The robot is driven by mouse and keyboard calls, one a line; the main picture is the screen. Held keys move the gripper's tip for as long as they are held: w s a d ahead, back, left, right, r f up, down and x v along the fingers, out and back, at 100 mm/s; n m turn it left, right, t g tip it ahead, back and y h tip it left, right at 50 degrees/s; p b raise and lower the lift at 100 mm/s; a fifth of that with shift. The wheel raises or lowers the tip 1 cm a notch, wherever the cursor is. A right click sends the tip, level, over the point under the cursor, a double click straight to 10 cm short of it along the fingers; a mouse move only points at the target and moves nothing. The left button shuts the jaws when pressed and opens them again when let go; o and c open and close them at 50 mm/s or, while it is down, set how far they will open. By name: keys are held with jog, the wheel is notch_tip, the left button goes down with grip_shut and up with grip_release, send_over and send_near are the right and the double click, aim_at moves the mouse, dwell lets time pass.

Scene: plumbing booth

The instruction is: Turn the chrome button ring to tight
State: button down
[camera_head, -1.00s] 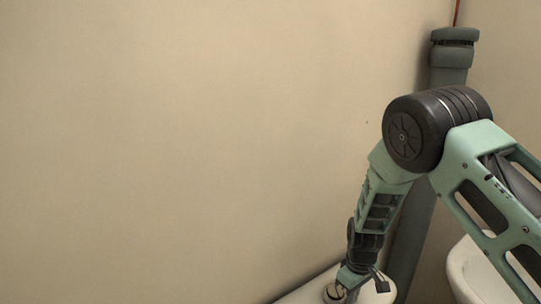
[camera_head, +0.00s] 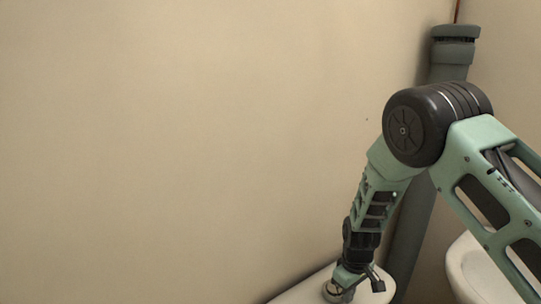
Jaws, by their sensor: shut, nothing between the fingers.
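The chrome button ring (camera_head: 333,296) shows in the head view at the bottom edge, on top of the white cistern lid (camera_head: 300,292). It is small and partly covered by my gripper (camera_head: 345,286). My gripper points down over the ring from above, at the end of my green and black arm. Its fingers are shut with nothing between them. The fingertips are small here, and I cannot tell whether they touch the ring. Any mark of how far the ring is turned is too small to see.
A grey-green pipe (camera_head: 417,235) rises in the corner behind my arm, with a wider collar (camera_head: 453,50) at its top. A white basin-like rim (camera_head: 470,275) stands at the lower right. The beige wall (camera_head: 180,140) at left is bare.

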jog(key=shift+s+a, duration=0.25)
jog(key=shift+a, duration=0.35)
jog(key=shift+s+a, duration=0.15)
jog(key=shift+a, duration=0.2)
jog(key=shift+s, duration=0.1)
jog(key=shift+s+d+p, duration=0.1)
jog(key=shift+s+p, duration=0.15)
jog(key=shift+p, duration=0.05)
notch_tip(320, 180, up, 6)
jog(key=p, duration=0.4)
